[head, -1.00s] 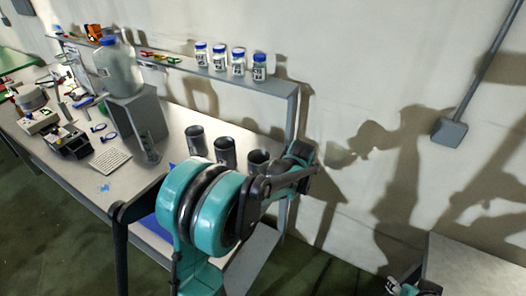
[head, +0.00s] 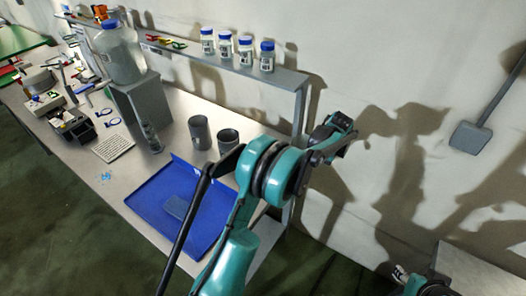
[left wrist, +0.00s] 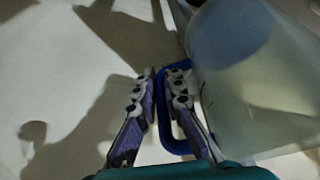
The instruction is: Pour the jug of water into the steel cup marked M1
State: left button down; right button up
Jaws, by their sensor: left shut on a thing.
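In the left wrist view my left gripper (left wrist: 163,82) is shut on the blue handle of a large translucent jug (left wrist: 250,75). The jug fills the right side of that view, with pale wall and shadows behind it. In the head view my left arm reaches across the centre; I cannot make out the held jug there. Two steel cups show on the bench, one at left (head: 199,132) and one at right (head: 228,139). A third cup is hidden by the arm. No M1 mark is readable. Part of my right arm shows at the bottom right, its jaws unclear.
A blue tray (head: 150,203) lies on the bench front. A large blue-capped bottle (head: 120,58) stands on a grey box (head: 145,100). Several blue-capped jars (head: 226,46) stand on the rear shelf (head: 285,77). A keyboard-like pad (head: 113,147) and instruments occupy the left.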

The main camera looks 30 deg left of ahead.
pick_arm(q)
jog(key=shift+r, duration=0.15)
jog(key=shift+s+a+r+n+t+h+p, duration=0.2)
jog(key=shift+s+a+r+t+h+p, duration=0.3)
jog(key=shift+r, duration=0.7)
jog(key=shift+s+a+r+n+t+h+p, duration=0.2)
jog(key=shift+r+t+h+p, duration=0.4)
jog(key=shift+r, duration=0.55)
jog(key=shift+s+a+r+n+t+h+p, duration=0.2)
jog(key=shift+s+a+r+t+h+p, duration=0.15)
jog(key=shift+r+t+h, duration=0.6)
notch_tip(320, 180, up, 7)
jog(key=s+a+n+t+h, duration=0.1)
jog(key=a+t+h, duration=0.1)
jog(key=shift+s+a+t+h+p, duration=0.15)
jog(key=shift+s+t+h+p, duration=0.2)
jog(key=shift+s+p, duration=0.05)
jog(key=shift+s+a+r, duration=0.1)
jog(key=shift+a+r, duration=0.05)
jog(key=shift+r, duration=0.15)
jog(key=shift+s+a+r+n+t+h+b, duration=0.2)
jog(key=shift+r+t+h, duration=0.15)
jog(key=shift+r+t, duration=0.15)
jog(key=shift+s+a+r+n+t+h+b, duration=0.1)
jog(key=shift+s+a+r+t+h+b, duration=0.1)
jog(key=shift+r+t+h, duration=0.25)
